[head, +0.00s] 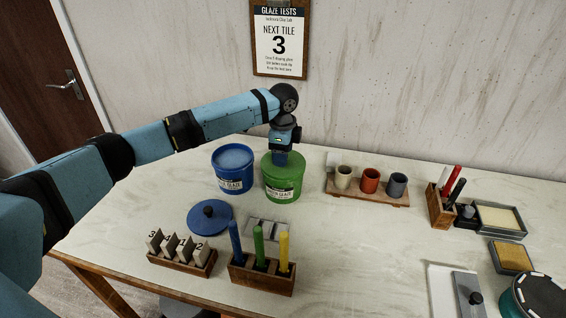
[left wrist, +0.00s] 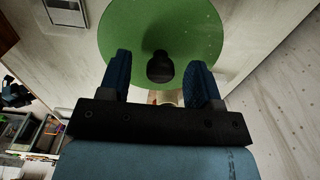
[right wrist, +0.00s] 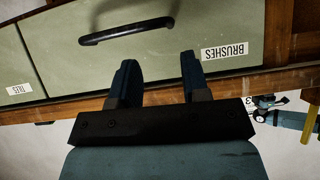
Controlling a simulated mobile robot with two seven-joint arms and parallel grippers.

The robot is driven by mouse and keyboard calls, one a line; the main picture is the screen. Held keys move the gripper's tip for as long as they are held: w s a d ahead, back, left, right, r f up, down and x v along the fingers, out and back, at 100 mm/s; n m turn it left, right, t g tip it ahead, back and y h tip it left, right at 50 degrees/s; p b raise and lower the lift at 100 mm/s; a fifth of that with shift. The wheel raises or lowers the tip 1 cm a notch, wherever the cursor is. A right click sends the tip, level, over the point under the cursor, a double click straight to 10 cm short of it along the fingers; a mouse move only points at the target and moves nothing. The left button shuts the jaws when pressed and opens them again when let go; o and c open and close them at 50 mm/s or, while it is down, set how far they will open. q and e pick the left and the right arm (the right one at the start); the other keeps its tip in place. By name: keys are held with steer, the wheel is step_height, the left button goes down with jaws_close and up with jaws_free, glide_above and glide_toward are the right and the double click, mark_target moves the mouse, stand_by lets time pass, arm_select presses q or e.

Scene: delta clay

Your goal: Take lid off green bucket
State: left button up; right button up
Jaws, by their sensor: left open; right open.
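The green bucket (head: 284,182) stands on the table with its green lid (head: 270,163) on. In the left wrist view the lid (left wrist: 125,32) is a green disc with a dark knob (left wrist: 160,67). My left gripper (head: 281,157) points down over the lid in the head view. In the left wrist view its two blue fingers (left wrist: 161,78) are open, one on each side of the knob; I cannot tell whether they touch it. My right gripper (right wrist: 157,75) is open and empty, in front of a drawer labelled BRUSHES (right wrist: 150,60).
An open blue bucket (head: 234,180) stands close left of the green one. Its blue lid (head: 210,217) lies in front. Several cups stand on a wooden board (head: 368,197) to the right. A tile rack (head: 181,262) and a holder with coloured sticks (head: 262,279) are near the front edge.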

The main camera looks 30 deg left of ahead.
arm_select(q)
steer(key=shift+f, duration=0.6)
steer(key=c, duration=1)
